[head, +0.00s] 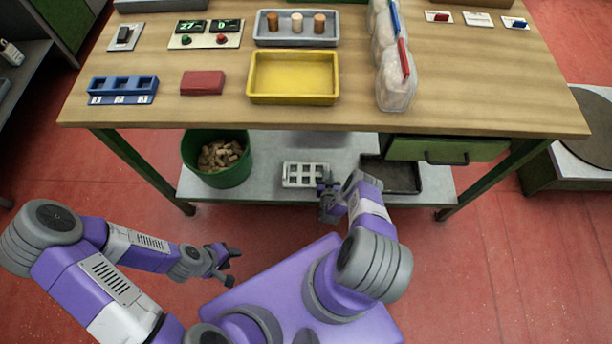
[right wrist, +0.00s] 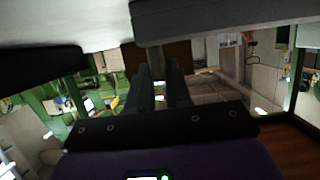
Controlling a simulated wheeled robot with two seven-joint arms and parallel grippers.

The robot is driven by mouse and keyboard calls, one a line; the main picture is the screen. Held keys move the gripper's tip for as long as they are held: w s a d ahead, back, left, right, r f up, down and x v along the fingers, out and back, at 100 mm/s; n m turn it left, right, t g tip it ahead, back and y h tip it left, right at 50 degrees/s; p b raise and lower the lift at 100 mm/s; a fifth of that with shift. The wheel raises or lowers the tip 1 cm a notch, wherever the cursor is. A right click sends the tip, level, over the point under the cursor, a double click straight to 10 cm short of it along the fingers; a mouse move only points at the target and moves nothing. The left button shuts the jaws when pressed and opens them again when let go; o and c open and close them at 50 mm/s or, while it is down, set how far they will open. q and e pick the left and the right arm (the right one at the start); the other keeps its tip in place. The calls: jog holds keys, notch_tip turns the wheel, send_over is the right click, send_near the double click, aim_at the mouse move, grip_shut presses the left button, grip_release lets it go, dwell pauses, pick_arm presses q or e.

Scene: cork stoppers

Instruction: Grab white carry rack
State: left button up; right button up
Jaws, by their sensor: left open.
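The white carry rack (head: 292,182), with several square openings, sits on the grey lower shelf under the table in the head view. My right gripper (head: 327,185) is at the rack's right end, very close to it; the head view does not show whether they touch. In the right wrist view its two dark fingers (right wrist: 159,82) stand apart with a gap between them, and I cannot make out the rack there. My left gripper (head: 231,266) is open and empty over the red floor, to the left of and nearer than the rack.
A green bucket of corks (head: 216,178) stands left of the rack. A dark tray (head: 397,188) lies to its right, near a green drawer (head: 447,150). The tabletop (head: 480,75) above holds a yellow tray (head: 292,98) and a blue rack (head: 122,100).

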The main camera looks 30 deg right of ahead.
grip_shut()
jog(key=shift+r, duration=0.1)
